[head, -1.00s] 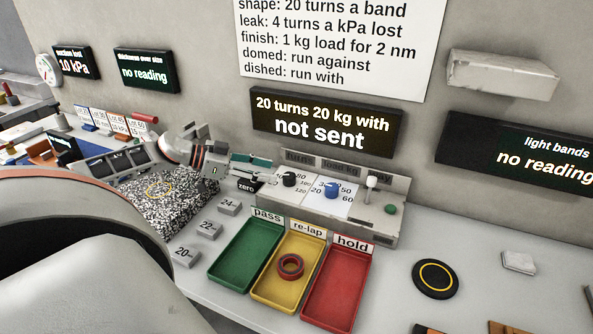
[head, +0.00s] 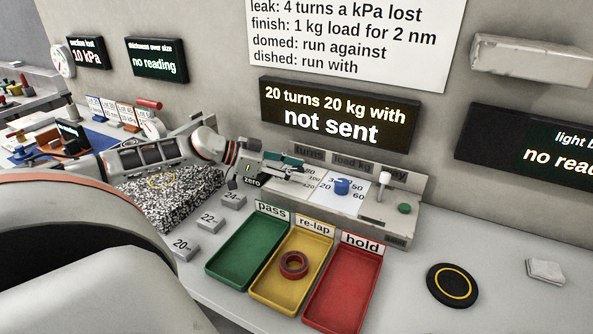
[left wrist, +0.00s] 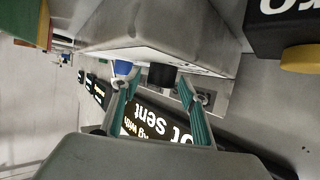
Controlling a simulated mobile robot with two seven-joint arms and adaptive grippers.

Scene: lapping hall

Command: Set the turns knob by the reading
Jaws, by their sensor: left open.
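The black turns knob (left wrist: 162,76) shows in the left wrist view between the two teal fingers of my left gripper (left wrist: 157,88), which are open and apart from each other. In the head view my left gripper (head: 290,168) is over the turns dial at the left of the grey control panel (head: 397,226) and hides the knob, so its setting cannot be read. The dark display (head: 338,118) reads "20 turns 20 kg with" and "not sent". The suction lost display (head: 87,55) reads 10 kPa. My right gripper is not in view.
The blue load knob (head: 342,186), white-tipped way lever (head: 384,179) and green button (head: 404,208) are right of my gripper. Green (head: 226,275), yellow (head: 269,291) and red (head: 364,263) trays stand in front; a red ring (head: 293,264) lies in the yellow one.

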